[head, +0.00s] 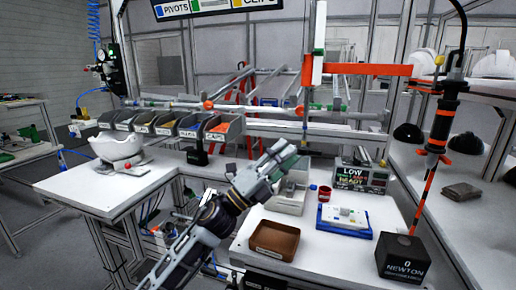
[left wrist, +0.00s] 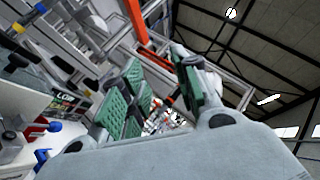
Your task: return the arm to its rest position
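My left arm (head: 195,232) reaches up from the bottom of the head view. My right gripper is in neither view.
An orange-black tool (head: 441,125) hangs at right.

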